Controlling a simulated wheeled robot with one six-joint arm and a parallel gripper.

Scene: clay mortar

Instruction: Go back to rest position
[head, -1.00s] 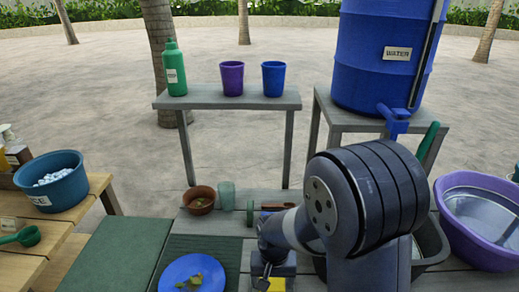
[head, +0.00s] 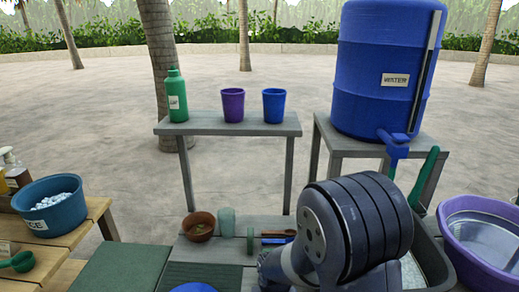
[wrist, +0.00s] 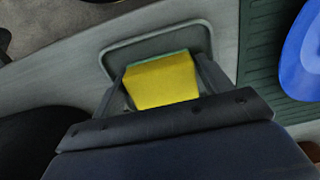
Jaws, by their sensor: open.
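My gripper (wrist: 165,78) is open in the wrist view, with one finger on each side of a yellow and green sponge (wrist: 163,85). The sponge lies in or over a shallow grey tray (wrist: 155,38); whether the fingers touch it I cannot tell. In the head view my arm covers the right of the low grey table (head: 220,252), and my gripper and the sponge are not visible there.
A blue plate (head: 194,287) on a ribbed green mat (wrist: 262,60) lies beside the tray. A brown bowl (head: 199,227) stands on the low table. A purple basin (head: 490,240) is at right, and a blue water barrel (head: 385,70) stands behind my arm.

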